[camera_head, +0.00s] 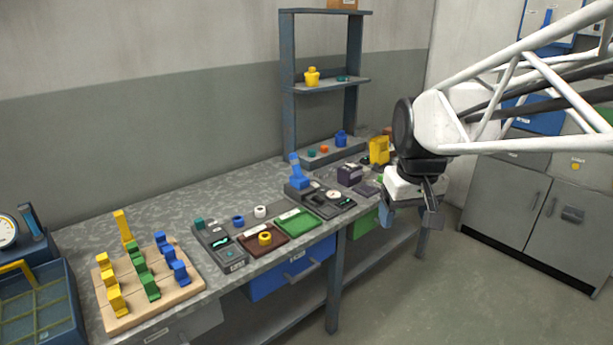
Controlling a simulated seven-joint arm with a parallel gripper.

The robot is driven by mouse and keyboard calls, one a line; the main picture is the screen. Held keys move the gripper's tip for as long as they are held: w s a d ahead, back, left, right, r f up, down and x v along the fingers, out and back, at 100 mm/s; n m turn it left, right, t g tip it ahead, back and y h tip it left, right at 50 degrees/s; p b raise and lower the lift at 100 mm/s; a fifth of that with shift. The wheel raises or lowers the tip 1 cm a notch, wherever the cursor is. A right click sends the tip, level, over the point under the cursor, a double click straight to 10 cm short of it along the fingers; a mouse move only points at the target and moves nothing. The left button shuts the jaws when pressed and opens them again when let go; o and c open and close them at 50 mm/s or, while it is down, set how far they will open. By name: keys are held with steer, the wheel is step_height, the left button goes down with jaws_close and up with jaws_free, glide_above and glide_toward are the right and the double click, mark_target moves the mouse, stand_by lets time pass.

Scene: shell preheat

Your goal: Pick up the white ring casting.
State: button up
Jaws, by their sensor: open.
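The white ring casting (260,212) is small and stands on the grey mottled workbench (185,205), behind the brown and green trays. A blue ring (238,221) is just to its left, apart from it. My gripper (410,215) hangs at the right, beyond the bench's front edge, with its fingers pointing down. It is open, nothing shows between the fingers, and it is well away from the white ring.
A brown tray (280,242) holds a yellow ring (265,239). A green tray (297,222) lies beside it. A blue-handled device (301,182) stands right of the ring. A wooden board (125,312) with coloured blocks is at left. A shelf rack (288,90) rises behind.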

steer(key=w+a+n, duration=0.1)
steer(key=w+a, duration=0.2)
steer(key=w, duration=0.5)
steer(key=w+a+n, duration=0.1)
steer(key=w+a, duration=0.3)
steer(key=w, duration=0.4)
steer(key=n+g, duration=0.2)
steer(key=n, duration=0.7)
glide_above(260, 212)
steer(key=w, duration=0.2)
step_height(260, 212, down, 28)
steer(key=shift+w+a+f, duration=0.15)
steer(key=shift+a+f, duration=0.25)
steer(key=shift+a, duration=0.15)
steer(key=shift+f, duration=1.3)
